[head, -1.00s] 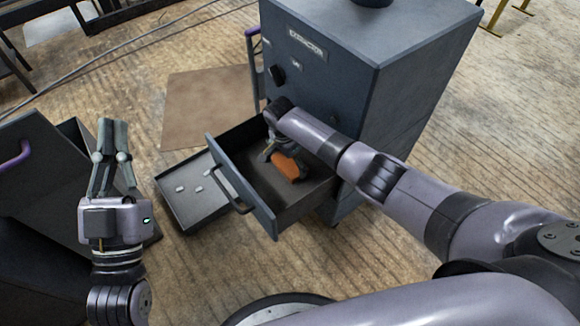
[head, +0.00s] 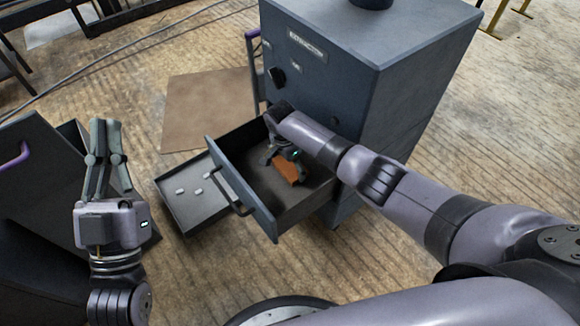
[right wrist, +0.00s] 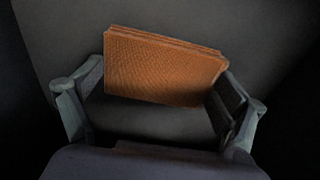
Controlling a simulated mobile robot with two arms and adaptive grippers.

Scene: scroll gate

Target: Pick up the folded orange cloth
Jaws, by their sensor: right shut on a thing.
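The folded orange cloth (head: 288,172) is in the open drawer of the dark grey cabinet. In the right wrist view the cloth (right wrist: 165,70) is a thick, layered, textured block, slightly tilted, with its ends against the two fingers. My right gripper (right wrist: 163,90) is shut on it. In the head view my right gripper (head: 285,158) reaches down into the drawer and covers part of the cloth. Whether the cloth touches the drawer floor, I cannot tell.
The drawer (head: 245,195) has side walls and a front handle close around my right gripper. A low grey tray (head: 195,217) with small pale pieces lies beside it on the floor. The cabinet (head: 400,85) stands behind. Another dark unit (head: 45,165) is at the left.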

